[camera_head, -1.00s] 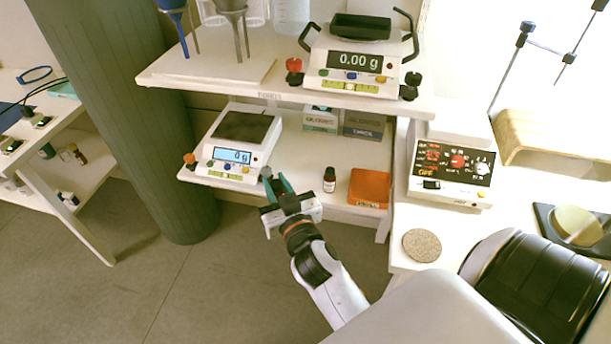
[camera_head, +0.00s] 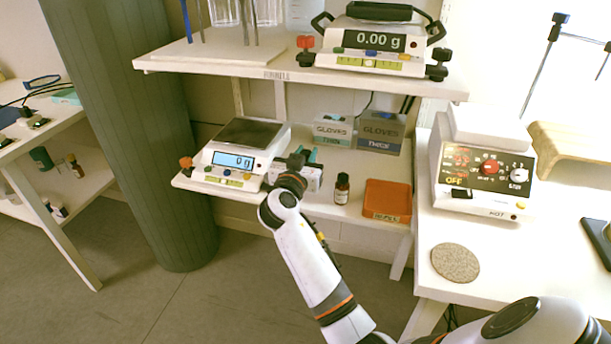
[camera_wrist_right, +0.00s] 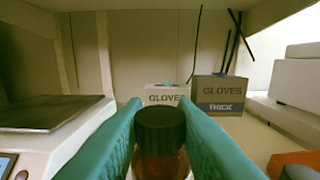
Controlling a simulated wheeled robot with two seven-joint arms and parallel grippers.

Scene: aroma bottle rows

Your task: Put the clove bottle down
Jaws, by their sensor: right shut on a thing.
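My right gripper (camera_head: 304,158) reaches over the lower shelf (camera_head: 318,205), just right of the scale. In the right wrist view its teal fingers are shut on a bottle with a black cap (camera_wrist_right: 160,124) and amber body, taken as the clove bottle. It looks upright; its label cannot be read and its base is out of sight. In the head view this bottle is hidden by the gripper, so I cannot tell whether it touches the shelf. Another dark bottle (camera_head: 342,188) stands on the shelf to the right. My left gripper is not in view.
A scale (camera_head: 235,150) reading 0 g stands left of the gripper. Glove boxes (camera_head: 380,132) stand behind. An orange box (camera_head: 387,200) lies right of the standing bottle. The upper shelf (camera_head: 240,68) with another scale (camera_head: 372,45) overhangs.

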